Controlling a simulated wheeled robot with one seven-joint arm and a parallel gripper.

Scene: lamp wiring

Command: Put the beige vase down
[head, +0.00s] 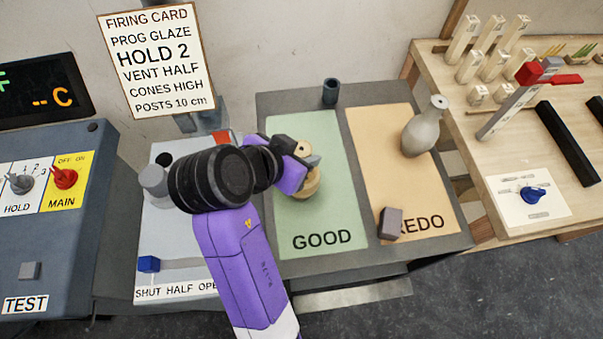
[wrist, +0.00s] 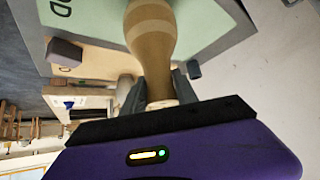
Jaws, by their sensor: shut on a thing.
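The beige vase (head: 311,186) is in my gripper (head: 303,158), over the green GOOD mat (head: 322,222) in the head view. My gripper and arm hide part of it there. In the wrist view the vase (wrist: 151,38) shows its rounded tan body, with its narrower neck between the fingers of my gripper (wrist: 160,92). The jaws are shut on the neck. The vase's base is cut off by the frame edge in the wrist view, so I cannot tell whether it touches the mat.
A grey vase (head: 421,137) stands on the orange REDO mat (head: 380,160), with a grey block (head: 391,222) near the lettering. A small dark cup (head: 331,91) stands behind the mats. A wooden workbench (head: 545,150) is on the right, control panels on the left.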

